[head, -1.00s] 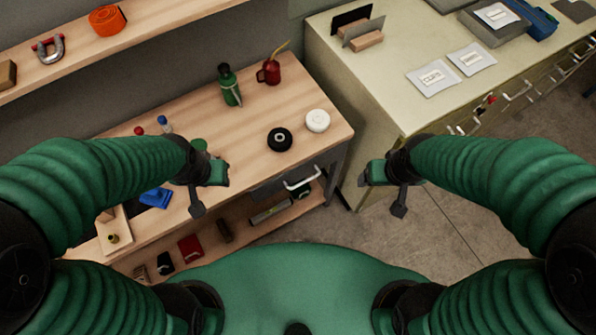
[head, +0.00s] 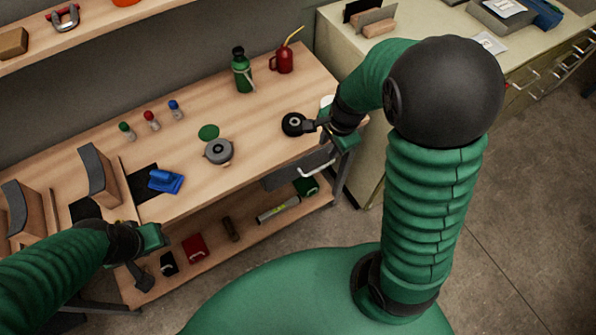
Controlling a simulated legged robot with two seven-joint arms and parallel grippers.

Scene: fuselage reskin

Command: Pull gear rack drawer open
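A dark grey drawer (head: 284,178) sits under the right end of the wooden workbench (head: 235,185), with a white bar handle (head: 319,169) on its front. It looks shut, though its front is seen from above. My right gripper (head: 330,136) is above the bench's right front edge, over the handle and apart from it. Its fingers are spread and look empty. One finger overlaps the edge of a black roll (head: 292,124) in the view; I cannot tell whether they touch. My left gripper (head: 146,258) is open and empty in front of the bench's left part.
The lower shelf holds several items. A pale cabinet (head: 335,30) with handled drawers stands at the right.

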